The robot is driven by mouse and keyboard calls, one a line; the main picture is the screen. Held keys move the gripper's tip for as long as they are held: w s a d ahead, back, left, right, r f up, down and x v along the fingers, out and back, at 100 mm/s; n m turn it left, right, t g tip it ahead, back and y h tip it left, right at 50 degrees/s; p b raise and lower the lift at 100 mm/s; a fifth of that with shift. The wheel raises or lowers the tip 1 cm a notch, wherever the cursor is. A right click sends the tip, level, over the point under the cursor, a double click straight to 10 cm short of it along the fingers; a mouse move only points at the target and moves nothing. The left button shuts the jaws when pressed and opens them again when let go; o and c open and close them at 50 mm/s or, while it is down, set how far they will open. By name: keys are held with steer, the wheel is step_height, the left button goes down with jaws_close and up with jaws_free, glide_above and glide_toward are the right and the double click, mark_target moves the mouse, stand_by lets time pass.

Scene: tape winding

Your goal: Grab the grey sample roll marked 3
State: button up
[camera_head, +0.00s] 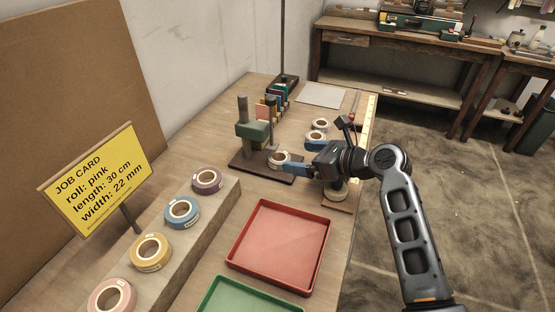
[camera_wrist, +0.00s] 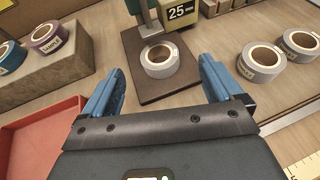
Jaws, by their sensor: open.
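Three grey rolls show in the wrist view. One grey roll (camera_wrist: 161,71) lies flat on the dark base plate (camera_wrist: 140,92) of the stand marked 25 mm, ahead of and between my fingers; it also shows in the head view (camera_head: 280,161). Two more grey rolls, the nearer one (camera_wrist: 260,73) and the farther one (camera_wrist: 301,52), lie on the table to the right. I cannot read a 3 on any of them. My gripper (camera_wrist: 160,72) is open and empty, its blue fingers apart on either side of the base plate's roll, not visibly touching it.
A red tray (camera_head: 280,246) and a green tray (camera_head: 245,298) lie near the front. A raised block (camera_head: 205,226) holds several coloured rolls. The stand's upright (camera_head: 243,112) rises close ahead of my gripper. A yellow ruler (camera_head: 366,130) runs along the right edge.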

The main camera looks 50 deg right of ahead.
mark_target(273, 156)
steer(key=shift+f+x, duration=0.15)
steer(key=shift+x, duration=1.5)
steer(key=shift+f+x, duration=0.1)
steer(key=shift+x, duration=1.6)
steer(key=shift+s+a, duration=0.1)
steer(key=shift+s, duration=0.05)
steer(key=c, duration=1.2)
steer(key=shift+r, duration=0.15)
